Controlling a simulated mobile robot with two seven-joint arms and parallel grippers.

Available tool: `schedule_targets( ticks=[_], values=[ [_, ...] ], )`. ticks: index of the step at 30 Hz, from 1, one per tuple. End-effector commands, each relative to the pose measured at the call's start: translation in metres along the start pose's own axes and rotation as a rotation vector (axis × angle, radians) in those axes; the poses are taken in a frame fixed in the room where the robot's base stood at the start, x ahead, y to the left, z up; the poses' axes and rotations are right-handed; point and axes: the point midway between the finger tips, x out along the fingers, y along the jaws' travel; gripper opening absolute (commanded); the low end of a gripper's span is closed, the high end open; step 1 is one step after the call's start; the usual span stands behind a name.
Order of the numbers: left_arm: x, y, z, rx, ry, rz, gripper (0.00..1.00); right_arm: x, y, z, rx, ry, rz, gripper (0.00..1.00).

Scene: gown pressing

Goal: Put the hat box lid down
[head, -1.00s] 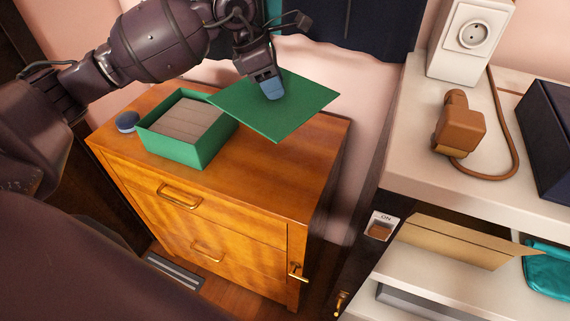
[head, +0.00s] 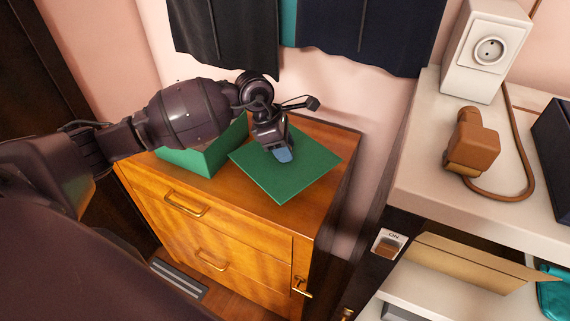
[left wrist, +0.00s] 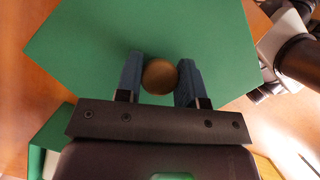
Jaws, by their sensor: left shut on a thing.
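The hat box lid (head: 290,182) is a flat green square panel over the right part of the wooden cabinet's top (head: 325,132). It looks roughly level and close to the wood; I cannot tell whether it touches. My left gripper (head: 283,154) is above the lid, shut on its round brown knob (left wrist: 159,76), which sits between the blue fingers in the left wrist view. The lid (left wrist: 100,35) fills much of that view. The open green hat box (head: 205,158) stands left of the lid, partly hidden by my left arm. My right gripper is not in view.
Dark garments (head: 362,35) hang behind the cabinet. A pale counter (head: 415,165) stands to the right, with a white socket box (head: 485,50) and a brown corded object (head: 473,140). A narrow strip of bare cabinet top shows around the lid.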

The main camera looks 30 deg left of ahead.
Motion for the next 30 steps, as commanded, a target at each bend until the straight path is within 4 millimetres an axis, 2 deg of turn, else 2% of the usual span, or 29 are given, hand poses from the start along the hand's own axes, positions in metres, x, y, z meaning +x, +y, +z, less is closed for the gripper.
schedule_targets(
  ticks=[3, 10, 17, 30],
  values=[
    [0.011, 0.000, -0.004, 0.000, -0.002, 0.000, 0.12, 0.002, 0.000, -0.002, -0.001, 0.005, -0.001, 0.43],
    [0.024, 0.000, -0.010, -0.001, 0.000, -0.001, 0.12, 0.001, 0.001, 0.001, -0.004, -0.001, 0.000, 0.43],
    [0.051, 0.000, -0.021, -0.001, 0.000, -0.001, 0.12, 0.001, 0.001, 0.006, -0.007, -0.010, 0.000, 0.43],
    [0.057, 0.000, -0.024, 0.001, 0.000, 0.001, 0.12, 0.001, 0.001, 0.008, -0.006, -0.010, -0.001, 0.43]
  ],
)
